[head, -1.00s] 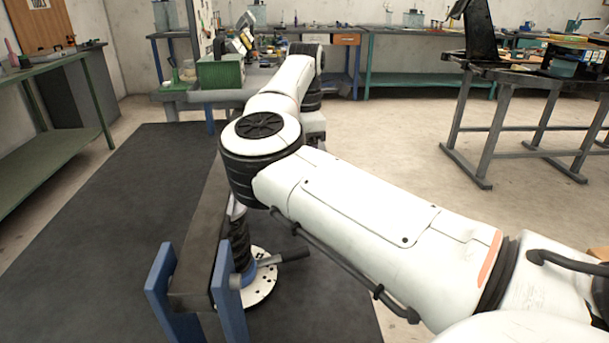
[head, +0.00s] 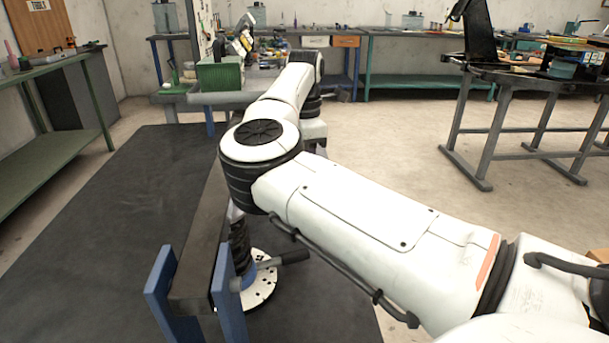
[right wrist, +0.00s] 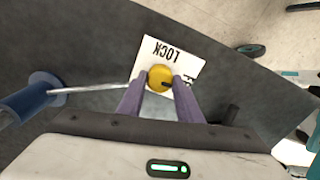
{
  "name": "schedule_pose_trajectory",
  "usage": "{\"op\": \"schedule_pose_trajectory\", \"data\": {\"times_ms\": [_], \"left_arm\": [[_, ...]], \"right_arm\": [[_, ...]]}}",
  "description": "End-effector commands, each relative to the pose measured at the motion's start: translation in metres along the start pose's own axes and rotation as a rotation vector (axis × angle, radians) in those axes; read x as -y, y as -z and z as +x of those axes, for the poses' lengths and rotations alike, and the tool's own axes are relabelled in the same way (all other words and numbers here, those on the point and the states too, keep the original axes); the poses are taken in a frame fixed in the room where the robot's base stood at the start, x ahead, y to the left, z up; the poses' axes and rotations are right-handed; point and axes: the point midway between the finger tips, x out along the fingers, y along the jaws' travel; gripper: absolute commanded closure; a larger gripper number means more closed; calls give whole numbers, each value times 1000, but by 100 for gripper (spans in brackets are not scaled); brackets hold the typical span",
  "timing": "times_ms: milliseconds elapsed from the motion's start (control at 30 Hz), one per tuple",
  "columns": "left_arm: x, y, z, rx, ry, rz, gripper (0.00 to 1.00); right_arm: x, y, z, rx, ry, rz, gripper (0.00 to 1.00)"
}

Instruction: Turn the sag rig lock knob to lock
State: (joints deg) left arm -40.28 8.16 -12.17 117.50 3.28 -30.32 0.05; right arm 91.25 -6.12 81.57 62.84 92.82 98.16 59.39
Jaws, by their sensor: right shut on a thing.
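The yellow lock knob (right wrist: 158,72) sits on a white plate (right wrist: 187,59) in the right wrist view. The plate reads LOCK, upside down in this view. A short dark mark shows on the knob's lower right side. My right gripper (right wrist: 159,84) is shut on the knob, one purple-grey finger on each side of it. In the head view my right arm reaches across from the lower right and its gripper is hidden. My left gripper is in neither view.
A dark beam on blue supports (head: 163,285) stands at lower left, with a white disc (head: 262,290) beside it. A thin metal rod (right wrist: 95,87) runs from a blue cylinder (right wrist: 30,100) towards the knob. Benches line the walls; open floor lies right.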

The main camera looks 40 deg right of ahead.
Motion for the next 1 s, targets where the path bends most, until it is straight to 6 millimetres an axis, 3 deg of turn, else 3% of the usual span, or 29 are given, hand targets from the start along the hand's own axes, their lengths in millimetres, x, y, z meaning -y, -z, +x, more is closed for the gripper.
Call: {"op": "schedule_pose_trajectory", "data": {"times_ms": [1000], "left_arm": [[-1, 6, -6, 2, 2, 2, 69]], "right_arm": [[0, 0, -1, -1, 0, -885, 90]]}}
